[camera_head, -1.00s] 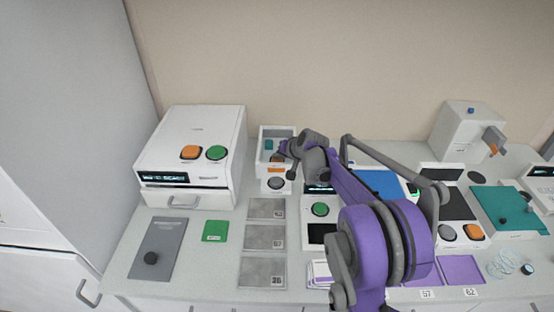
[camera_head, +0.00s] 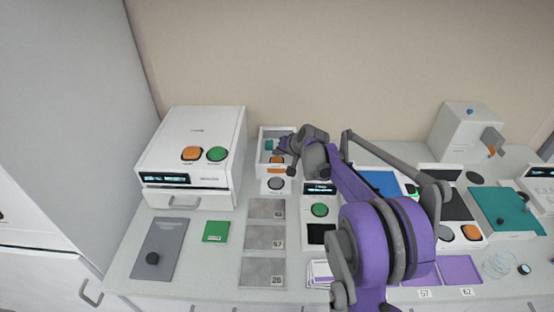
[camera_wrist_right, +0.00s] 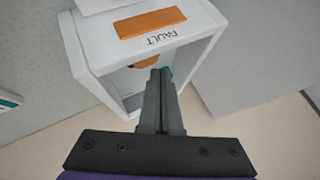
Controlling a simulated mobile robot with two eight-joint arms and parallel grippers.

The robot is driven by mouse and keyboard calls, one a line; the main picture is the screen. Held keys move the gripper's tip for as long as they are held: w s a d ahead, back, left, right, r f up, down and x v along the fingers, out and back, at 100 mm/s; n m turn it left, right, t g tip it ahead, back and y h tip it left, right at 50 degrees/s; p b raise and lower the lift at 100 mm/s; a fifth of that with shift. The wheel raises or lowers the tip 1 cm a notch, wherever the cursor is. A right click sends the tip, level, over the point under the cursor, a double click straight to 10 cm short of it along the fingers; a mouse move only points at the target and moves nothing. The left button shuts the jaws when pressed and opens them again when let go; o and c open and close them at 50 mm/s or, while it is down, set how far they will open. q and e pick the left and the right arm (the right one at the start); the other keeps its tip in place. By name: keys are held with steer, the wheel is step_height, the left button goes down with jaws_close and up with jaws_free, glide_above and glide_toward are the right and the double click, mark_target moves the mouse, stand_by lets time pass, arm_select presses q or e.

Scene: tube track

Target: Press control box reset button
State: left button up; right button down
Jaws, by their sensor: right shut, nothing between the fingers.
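The white control box (camera_head: 264,187) stands at the back of the bench, left of my right arm. In the right wrist view, the box (camera_wrist_right: 101,62) has an orange panel (camera_wrist_right: 152,22) beside the word FAULT. An orange round part (camera_wrist_right: 147,62) and a bit of teal show inside, partly hidden by my fingers. My right gripper (camera_head: 281,151) is shut and empty; its fingertips (camera_wrist_right: 160,74) are at the box opening. I cannot tell whether they touch anything. My left gripper is out of view.
A white machine (camera_head: 192,134) with orange and green buttons stands to the left. A unit with a green button (camera_head: 320,210) is right of the box. Grey numbered pads (camera_head: 264,237) lie in front. My right arm covers part of the bench.

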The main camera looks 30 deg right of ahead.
mark_target(278, 161)
steer(key=shift+w+r+p, duration=0.1)
steer(key=shift+r+p, duration=1.1)
steer(key=shift+r, duration=1.3)
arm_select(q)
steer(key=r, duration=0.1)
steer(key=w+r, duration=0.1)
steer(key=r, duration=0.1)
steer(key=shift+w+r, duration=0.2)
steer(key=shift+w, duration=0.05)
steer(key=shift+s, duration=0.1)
arm_select(e)
steer(key=shift+f, duration=0.1)
steer(key=s+a+r+n+g, duration=0.2)
steer(key=s+a+n, duration=0.2)
steer(key=s+a, duration=1.05)
steer(key=s+a+f+n, duration=0.1)
steer(key=s+a+f, duration=0.1)
steer(key=s, duration=0.5)
steer(key=s+a+f+n+g, duration=0.1)
steer(key=s+a+f, duration=0.1)
steer(key=s, duration=0.5)
steer(key=s+a+f+n, duration=0.2)
steer(key=s+f, duration=0.2)
steer(key=s, duration=0.3)
steer(key=shift+s+a+h, duration=0.1)
steer(key=shift+s+h, duration=0.15)
steer(key=shift+h, duration=0.05)
